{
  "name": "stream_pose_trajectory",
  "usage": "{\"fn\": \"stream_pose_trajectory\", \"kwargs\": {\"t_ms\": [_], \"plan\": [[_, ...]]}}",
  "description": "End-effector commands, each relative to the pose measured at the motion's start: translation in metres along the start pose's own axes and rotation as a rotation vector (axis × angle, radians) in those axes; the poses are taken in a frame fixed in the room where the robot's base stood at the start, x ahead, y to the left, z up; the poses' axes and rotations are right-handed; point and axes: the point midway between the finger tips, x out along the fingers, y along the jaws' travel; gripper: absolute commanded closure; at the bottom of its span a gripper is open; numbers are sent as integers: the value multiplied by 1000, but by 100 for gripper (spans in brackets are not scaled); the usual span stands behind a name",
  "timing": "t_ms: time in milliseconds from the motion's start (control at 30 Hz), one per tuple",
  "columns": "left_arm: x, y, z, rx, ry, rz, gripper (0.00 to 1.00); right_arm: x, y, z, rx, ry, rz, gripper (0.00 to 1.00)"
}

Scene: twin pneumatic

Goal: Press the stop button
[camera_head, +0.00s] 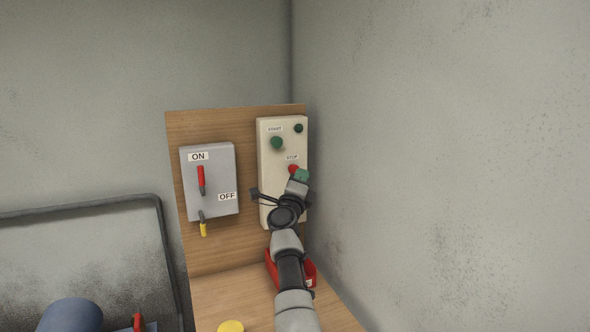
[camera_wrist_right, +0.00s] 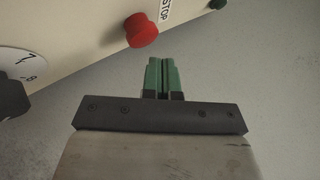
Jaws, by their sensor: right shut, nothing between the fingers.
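The red stop button (camera_head: 293,168) sits under a STOP label on the cream control box (camera_head: 268,190) on the wooden board. In the right wrist view the red stop button (camera_wrist_right: 141,30) sticks out from the box face, up and left of my fingertips. My right gripper (camera_head: 301,175) is shut and empty, with its green fingers close to the button and partly overlapping it in the head view. In the right wrist view the green fingers (camera_wrist_right: 162,75) lie together, and a gap shows between them and the button. My left gripper is not in view.
A green START button (camera_head: 277,143) and a small dark green knob (camera_head: 298,128) are above. A grey ON/OFF switch box (camera_head: 222,185) with a red lever is to the left. A red bin (camera_head: 311,272) stands below. A wall is close on the right.

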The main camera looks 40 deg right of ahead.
Motion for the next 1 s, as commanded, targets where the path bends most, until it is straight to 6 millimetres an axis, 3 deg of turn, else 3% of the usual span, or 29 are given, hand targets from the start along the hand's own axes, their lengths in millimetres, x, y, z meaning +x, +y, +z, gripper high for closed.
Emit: {"fn": "stream_pose_trajectory", "kwargs": {"t_ms": [233, 700, 1000], "plan": [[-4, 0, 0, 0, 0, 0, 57, -1, -2, -1, 0, 0, 1, 100], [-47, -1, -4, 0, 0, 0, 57, -31, -25, -22, -1, 0, 1, 100], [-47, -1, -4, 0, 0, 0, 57, -35, -25, -26, 0, 0, 0, 100]]}}
